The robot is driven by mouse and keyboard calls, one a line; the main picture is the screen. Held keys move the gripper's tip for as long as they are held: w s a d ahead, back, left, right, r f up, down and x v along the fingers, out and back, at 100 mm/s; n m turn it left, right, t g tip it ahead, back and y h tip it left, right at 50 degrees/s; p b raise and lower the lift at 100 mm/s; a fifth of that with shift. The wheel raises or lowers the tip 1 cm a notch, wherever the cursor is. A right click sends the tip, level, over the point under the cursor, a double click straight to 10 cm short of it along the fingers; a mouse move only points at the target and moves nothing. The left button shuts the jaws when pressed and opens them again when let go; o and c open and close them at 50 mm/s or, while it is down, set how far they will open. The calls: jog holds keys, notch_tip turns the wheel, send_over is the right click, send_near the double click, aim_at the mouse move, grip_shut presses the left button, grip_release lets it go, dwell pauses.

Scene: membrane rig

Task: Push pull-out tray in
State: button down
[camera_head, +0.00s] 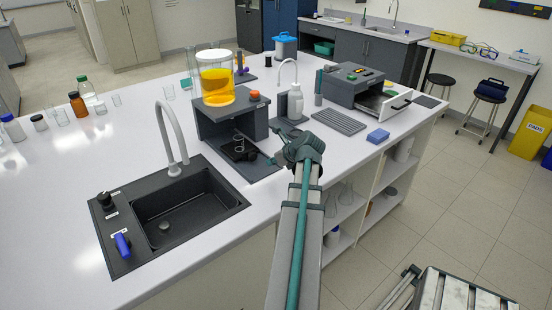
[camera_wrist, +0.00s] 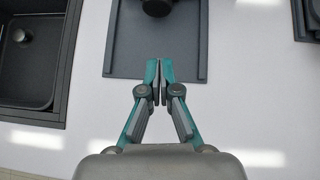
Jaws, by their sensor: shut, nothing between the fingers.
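The pull-out tray (camera_head: 395,106) extends from the front right of a dark grey box-shaped device (camera_head: 352,84), with a pale front and a dark handle. It stands open at the right end of the bench. My gripper (camera_head: 272,160) is well to the left of it, beside the dark membrane rig, and the arm partly hides the gripper. In the wrist view the gripper (camera_wrist: 160,78) is shut and empty, with its fingertips over the front part of the rig's grey base plate (camera_wrist: 125,55). The pull-out tray does not show there.
The dark rig (camera_head: 225,118) bears an orange-filled vessel (camera_head: 216,85). A sink (camera_head: 165,215) lies to its left.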

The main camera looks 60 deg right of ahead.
aim_at(254, 161)
jog(key=x, duration=0.3)
jog(key=shift+w+d+f, duration=0.1)
jog(key=shift+w+f, duration=0.05)
jog(key=shift+w, duration=0.1)
jog(key=w, duration=0.1)
jog(key=w+p, duration=0.1)
jog(key=w, duration=0.1)
jog(key=shift+w+d+p, duration=0.1)
jog(key=shift+d+p, duration=0.2)
jog(key=shift+d, duration=0.05)
jog(key=shift+w+d+f, duration=0.1)
jog(key=shift+w, duration=0.45)
